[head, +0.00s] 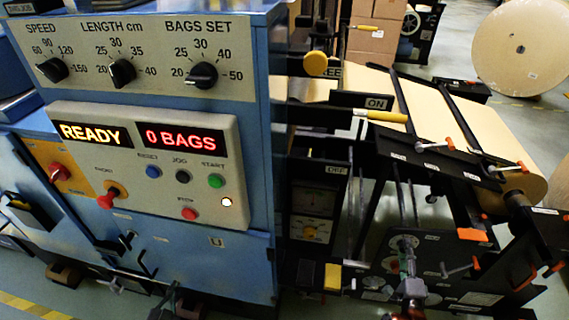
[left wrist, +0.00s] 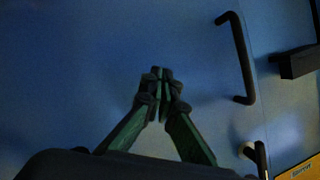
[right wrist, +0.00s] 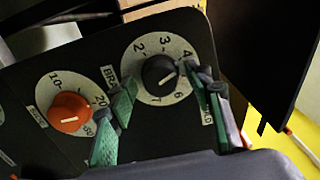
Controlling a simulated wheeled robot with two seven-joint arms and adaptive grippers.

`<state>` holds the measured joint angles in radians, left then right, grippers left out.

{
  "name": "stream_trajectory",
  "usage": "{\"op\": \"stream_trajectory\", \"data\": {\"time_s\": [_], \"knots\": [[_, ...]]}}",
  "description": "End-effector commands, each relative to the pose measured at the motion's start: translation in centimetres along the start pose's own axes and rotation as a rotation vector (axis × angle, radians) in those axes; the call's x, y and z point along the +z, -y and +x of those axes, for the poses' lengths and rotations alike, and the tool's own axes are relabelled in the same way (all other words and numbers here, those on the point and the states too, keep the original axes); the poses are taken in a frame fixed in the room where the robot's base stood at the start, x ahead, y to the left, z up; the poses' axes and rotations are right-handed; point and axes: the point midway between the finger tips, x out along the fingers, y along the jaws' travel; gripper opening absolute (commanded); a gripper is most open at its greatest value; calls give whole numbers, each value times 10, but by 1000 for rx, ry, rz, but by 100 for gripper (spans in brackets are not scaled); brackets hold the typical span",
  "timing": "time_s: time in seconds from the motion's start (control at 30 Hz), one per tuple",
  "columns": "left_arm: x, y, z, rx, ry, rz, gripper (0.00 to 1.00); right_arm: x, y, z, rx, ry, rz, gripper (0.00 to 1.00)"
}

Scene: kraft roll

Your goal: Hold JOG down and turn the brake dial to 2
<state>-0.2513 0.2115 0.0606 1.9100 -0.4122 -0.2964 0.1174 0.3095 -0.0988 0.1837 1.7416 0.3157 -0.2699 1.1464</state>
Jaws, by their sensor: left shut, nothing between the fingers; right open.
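The black JOG button (head: 182,177) is on the grey panel of the blue machine, between RESET and START. My left gripper (left wrist: 163,75) is shut and empty before a blue surface; in the head view it is low (head: 172,291), well below JOG. The brake dial (right wrist: 158,74) is a black knob on a white numbered scale. Part of the scale is hidden by a finger.
An orange knob (right wrist: 70,112) stands beside the brake dial. Near JOG are the blue RESET button (head: 153,171), green START button (head: 216,181) and a red button (head: 189,213). The displays read READY and 0 BAGS. A black handle (left wrist: 240,60) stands right of my left gripper.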

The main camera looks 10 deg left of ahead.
Motion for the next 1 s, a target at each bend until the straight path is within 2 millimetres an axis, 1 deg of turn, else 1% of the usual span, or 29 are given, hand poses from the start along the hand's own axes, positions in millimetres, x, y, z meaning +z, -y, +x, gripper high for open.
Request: {"op": "stream_trajectory", "data": {"time_s": [0.03,0.1,0.17,0.2,0.27,0.3,0.47,0.5,0.57,0.6,0.67,0.7,0.77,0.8,0.87,0.9,0.97,1.0], "knots": [[-22,12,0,-19,-46,13,0,0,0,0,0,0,0,46],[-52,27,-3,-45,-109,33,0,0,0,0,0,0,0,46],[-77,40,-7,-67,-163,50,0,0,0,0,0,0,0,46],[-94,49,-10,-82,-198,62,0,0,0,0,0,0,0,46],[-119,60,-16,-104,-253,82,0,0,0,0,0,0,0,46],[-136,68,-20,-119,-290,94,0,0,0,0,0,0,0,46],[-202,96,-46,-177,-435,152,0,0,0,0,0,0,0,46],[-218,102,-54,-192,-473,167,0,0,0,0,0,0,0,46],[-242,110,-67,-213,-528,191,0,0,0,0,0,0,0,46],[-258,115,-76,-228,-563,209,0,0,0,0,0,0,0,46],[-281,122,-91,-250,-619,236,0,0,0,0,0,0,0,46],[-296,126,-102,-265,-656,255,0,0,0,0,0,0,0,46],[-318,132,-119,-286,-712,283,0,0,0,0,0,0,0,46],[-332,135,-131,-301,-749,302,0,0,0,0,0,0,0,46],[-353,139,-150,-323,-804,334,0,0,0,0,0,0,0,46],[-367,141,-163,-338,-841,354,0,0,0,0,0,0,0,46],[-386,143,-184,-360,-895,389,0,0,0,0,0,0,0,46],[-397,143,-197,-373,-930,411,0,0,0,0,0,0,0,46]]}}
